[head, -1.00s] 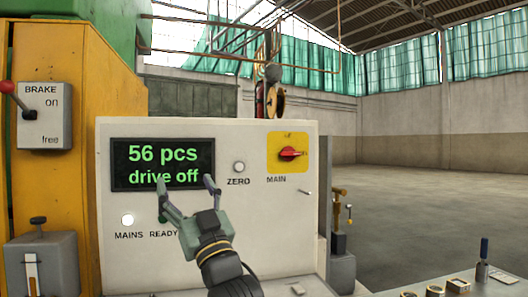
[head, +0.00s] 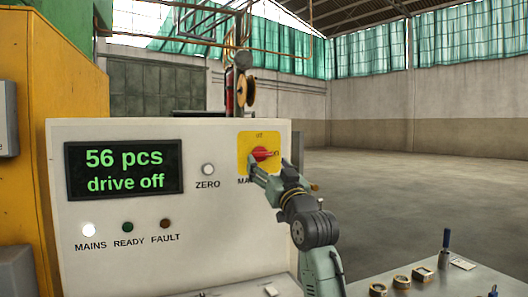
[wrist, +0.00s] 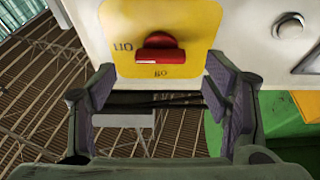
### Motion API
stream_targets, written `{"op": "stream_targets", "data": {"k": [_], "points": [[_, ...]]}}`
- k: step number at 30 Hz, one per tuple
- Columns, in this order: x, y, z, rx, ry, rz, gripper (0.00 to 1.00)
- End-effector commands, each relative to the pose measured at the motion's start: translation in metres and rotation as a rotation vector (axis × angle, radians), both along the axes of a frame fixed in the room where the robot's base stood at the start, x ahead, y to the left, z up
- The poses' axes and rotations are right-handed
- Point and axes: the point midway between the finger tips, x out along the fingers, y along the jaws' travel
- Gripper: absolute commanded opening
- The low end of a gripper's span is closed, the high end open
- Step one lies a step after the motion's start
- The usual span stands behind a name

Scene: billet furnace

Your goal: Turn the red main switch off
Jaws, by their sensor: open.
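The red main switch (head: 262,153) sits on a yellow plate (head: 243,145) at the upper right of the pale control panel. Its handle lies level, in line with the mark at the plate's right edge, which looks like ON; a small mark is above. My gripper (head: 270,170) is open and empty in front of the plate's lower part, partly covering the MAIN label. In the wrist view the red handle (wrist: 158,53) lies crosswise just beyond the open fingers, centred between them. I see no contact.
The display (head: 124,170) reads "56 pcs drive off". The MAINS lamp (head: 88,230) is lit white. The ZERO button (head: 208,169) is left of the switch. Open floor is to the right.

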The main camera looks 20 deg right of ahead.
Motion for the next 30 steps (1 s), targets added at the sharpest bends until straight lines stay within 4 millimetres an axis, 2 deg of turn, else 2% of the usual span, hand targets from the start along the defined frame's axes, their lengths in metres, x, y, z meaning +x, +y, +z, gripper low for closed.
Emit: {"op": "stream_targets", "data": {"k": [1, 7, 18, 30], "points": [[0.009, 0.001, 0.008, 0.0, 0.002, 0.001, 0.7], [0.029, 0.001, 0.014, 0.0, 0.0, 0.0, 0.7], [0.034, 0.002, 0.014, -0.001, -0.001, 0.001, 0.7], [0.034, 0.002, 0.014, 0.0, -0.001, 0.0, 0.43]]}}
